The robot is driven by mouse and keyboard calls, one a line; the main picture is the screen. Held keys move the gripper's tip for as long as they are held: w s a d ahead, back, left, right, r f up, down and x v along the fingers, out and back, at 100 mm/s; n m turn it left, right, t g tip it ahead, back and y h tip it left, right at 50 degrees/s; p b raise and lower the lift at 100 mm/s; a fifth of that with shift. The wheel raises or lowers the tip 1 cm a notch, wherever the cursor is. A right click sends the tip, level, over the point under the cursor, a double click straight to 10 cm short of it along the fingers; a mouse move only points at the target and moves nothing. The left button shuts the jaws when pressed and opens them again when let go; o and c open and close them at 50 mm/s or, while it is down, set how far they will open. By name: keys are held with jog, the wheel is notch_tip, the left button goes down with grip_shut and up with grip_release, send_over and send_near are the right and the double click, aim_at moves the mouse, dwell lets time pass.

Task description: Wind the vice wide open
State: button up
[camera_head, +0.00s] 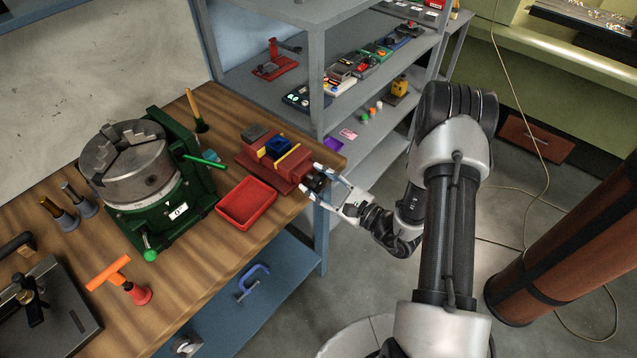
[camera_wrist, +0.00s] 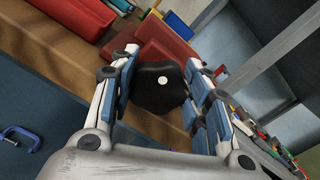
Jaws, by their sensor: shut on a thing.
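The red vice (camera_head: 270,162) sits on the wooden bench near its right end, with a blue block (camera_head: 277,146) between yellow strips at its jaws. Its black knob (camera_head: 316,181) faces the bench edge. In the wrist view the knob (camera_wrist: 160,86) is dark and lobed with a white centre dot, and the red vice body (camera_wrist: 165,42) is behind it. My gripper (camera_head: 311,180) reaches in from the right, its fingers on either side of the knob. In the wrist view my gripper (camera_wrist: 162,88) is shut on the knob.
A red tray (camera_head: 247,203) lies left of the vice. A green-based chuck (camera_head: 135,170) stands further left. Grey shelves (camera_head: 330,115) with several small items rise behind. A blue clamp (camera_head: 254,281) lies on the lower shelf. The floor right of the bench is mostly open.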

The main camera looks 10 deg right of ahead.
dwell(0.4)
jog(key=o, duration=1.1)
